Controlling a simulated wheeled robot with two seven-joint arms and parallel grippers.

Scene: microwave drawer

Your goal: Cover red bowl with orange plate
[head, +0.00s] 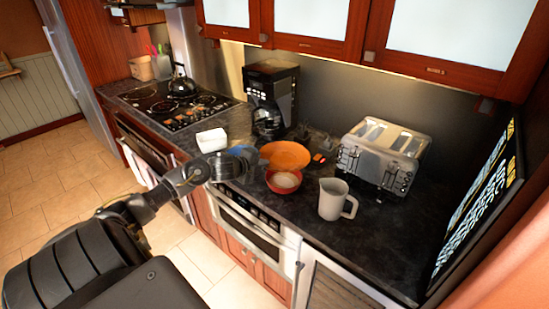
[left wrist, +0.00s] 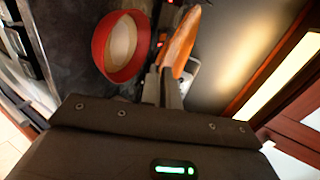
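The red bowl (head: 284,181) stands upright on the dark counter with pale contents or a pale interior; it also shows in the left wrist view (left wrist: 102,50). The orange plate (head: 286,155) is just behind the bowl in the head view, and shows narrow, nearly edge-on, in the left wrist view (left wrist: 181,42). My left gripper (head: 258,160) is at the plate's left edge. In the left wrist view its fingers (left wrist: 164,78) close on the near edge of the plate. The plate is beside the bowl, not over it. My right gripper is out of view.
A white mug (head: 336,199) stands right of the bowl, with a toaster (head: 381,155) behind it. A coffee maker (head: 270,98) is at the back. A white container (head: 211,140) and a blue dish (head: 241,150) are near my left gripper. The front right counter is clear.

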